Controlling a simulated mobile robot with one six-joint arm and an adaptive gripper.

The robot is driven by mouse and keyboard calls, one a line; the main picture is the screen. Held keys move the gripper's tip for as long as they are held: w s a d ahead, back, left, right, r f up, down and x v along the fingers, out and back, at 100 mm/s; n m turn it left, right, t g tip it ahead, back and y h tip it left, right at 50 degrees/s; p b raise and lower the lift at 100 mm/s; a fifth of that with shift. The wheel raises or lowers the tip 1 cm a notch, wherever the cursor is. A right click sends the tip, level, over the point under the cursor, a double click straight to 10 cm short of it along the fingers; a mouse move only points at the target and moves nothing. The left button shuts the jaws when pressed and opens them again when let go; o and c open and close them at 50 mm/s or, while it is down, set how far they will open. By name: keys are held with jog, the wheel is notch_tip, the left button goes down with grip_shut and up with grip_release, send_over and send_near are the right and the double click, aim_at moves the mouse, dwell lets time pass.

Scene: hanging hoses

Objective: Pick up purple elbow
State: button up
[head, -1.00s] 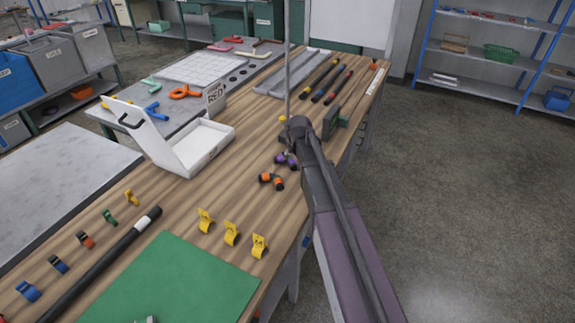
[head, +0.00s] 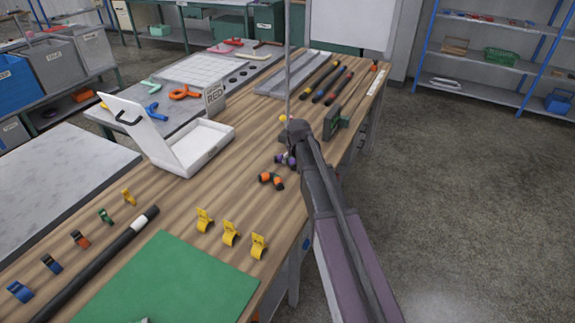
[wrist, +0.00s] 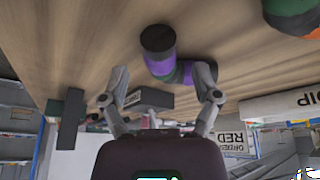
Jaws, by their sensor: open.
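The purple elbow (head: 281,160), a short bent piece with dark ends, lies on the wooden workbench, partly hidden by my arm in the head view. In the wrist view the purple elbow (wrist: 162,64) shows with a dark round end and purple and green parts. My gripper (wrist: 162,84) is open, one finger to each side of the elbow's lower part. I cannot tell whether a finger touches it. In the head view my gripper's fingers are mostly hidden behind the arm's end.
An orange-and-black elbow (head: 271,180) lies close by, nearer the head camera. A white open box (head: 196,150) stands to the left. Yellow clips (head: 230,233) and a green mat (head: 165,285) are in the foreground. A thin upright pole (head: 288,70) rises behind the gripper.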

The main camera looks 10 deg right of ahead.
jog(key=shift+b+x, duration=0.7)
jog(key=shift+x, duration=0.4)
jog(key=shift+s, duration=0.1)
grip_shut()
